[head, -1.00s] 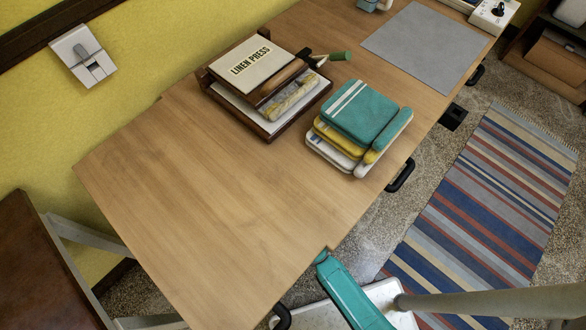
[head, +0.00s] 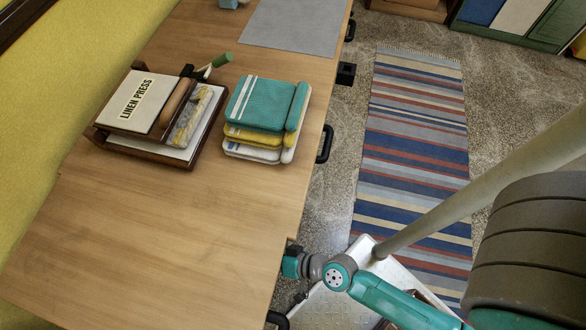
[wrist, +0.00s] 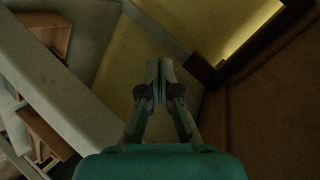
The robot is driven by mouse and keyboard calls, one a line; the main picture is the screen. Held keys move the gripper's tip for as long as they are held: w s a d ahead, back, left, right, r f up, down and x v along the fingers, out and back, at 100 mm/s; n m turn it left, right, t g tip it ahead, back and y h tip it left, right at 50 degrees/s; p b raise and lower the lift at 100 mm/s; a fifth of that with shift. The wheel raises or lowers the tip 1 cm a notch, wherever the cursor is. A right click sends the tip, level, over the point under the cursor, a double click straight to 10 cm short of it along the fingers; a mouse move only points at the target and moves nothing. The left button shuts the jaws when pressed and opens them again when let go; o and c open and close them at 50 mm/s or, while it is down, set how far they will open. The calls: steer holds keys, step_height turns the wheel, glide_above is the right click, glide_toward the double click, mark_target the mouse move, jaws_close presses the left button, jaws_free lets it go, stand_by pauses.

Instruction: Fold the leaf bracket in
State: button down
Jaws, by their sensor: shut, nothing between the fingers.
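My gripper (wrist: 159,75) shows in the wrist view with its two fingers together and nothing between them. In the head view the end of my arm goes under the near edge of the wooden tabletop (head: 150,235), which hides the gripper. A pale grey diagonal bar (wrist: 62,90) crosses the left of the wrist view, apart from the fingertips; I cannot tell whether it is the leaf bracket. A dark brown panel (wrist: 270,110) fills the right side of the wrist view. The fingers point toward a dim yellowish surface (wrist: 140,50).
On the tabletop are a linen press (head: 140,100) and a stack of folded cloths (head: 262,105). Black handles (head: 325,143) stick out along the table's right edge. A striped rug (head: 415,150) lies on the floor to the right. Wooden pieces (wrist: 45,25) show at the wrist view's left.

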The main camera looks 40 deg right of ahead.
steer(key=s+d+r+n+t+h, duration=0.1)
steer(key=s+d+r+t+h, duration=0.1)
steer(key=s+d+r+h, duration=0.3)
steer(key=s+d+r, duration=0.4)
steer(key=d+r, duration=0.1)
steer(key=shift+s+r+n, duration=0.25)
steer(key=shift+r+n, duration=0.1)
steer(key=shift+n, duration=0.05)
steer(key=c, duration=1.8)
jaws_free()
steer(key=s+r+n, duration=0.1)
steer(key=r, duration=0.2)
steer(key=s+d+r+t+h, duration=0.1)
steer(key=s+r, duration=0.1)
steer(key=r, duration=0.2)
steer(key=s+d+r+n+t, duration=0.1)
steer(key=r, duration=0.3)
steer(key=shift+s+r+n, duration=0.1)
steer(key=shift+s+n, duration=0.1)
steer(key=shift+n, duration=0.1)
steer(key=o, duration=0.4)
steer(key=shift+r, duration=0.3)
steer(key=o, duration=0.4)
steer(key=shift+c, duration=0.6)
